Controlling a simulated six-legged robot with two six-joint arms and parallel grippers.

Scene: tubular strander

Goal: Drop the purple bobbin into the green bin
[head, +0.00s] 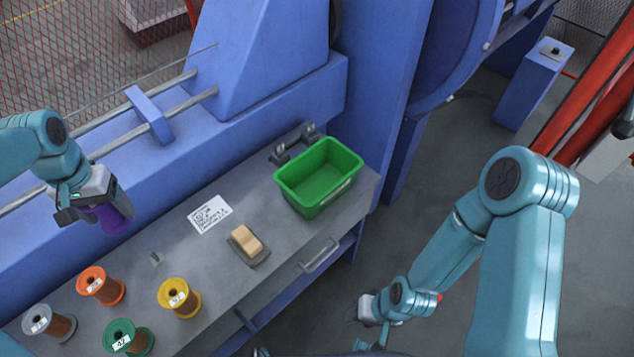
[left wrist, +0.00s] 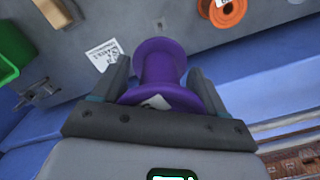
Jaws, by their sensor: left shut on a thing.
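The purple bobbin (head: 113,217) is held in my left gripper (head: 88,205), up at the left above the bench's back edge. In the left wrist view the purple bobbin (left wrist: 160,70) sits between the two fingers of my left gripper (left wrist: 163,85), which are shut on it. The green bin (head: 320,178) stands on the bench's far right end, open at the top and apart from the bobbin. Part of the green bin (left wrist: 12,50) shows at the left edge of the wrist view. My right gripper (head: 365,312) hangs low beyond the bench's front; its fingers are too small to read.
Orange (head: 101,286), yellow (head: 179,298), green (head: 128,339) and grey (head: 48,323) bobbins stand at the bench's near left. A white label sheet (head: 210,214) and a tan block (head: 246,241) lie mid-bench. A metal bracket (head: 295,143) sits behind the bin. The blue machine (head: 215,118) lines the back.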

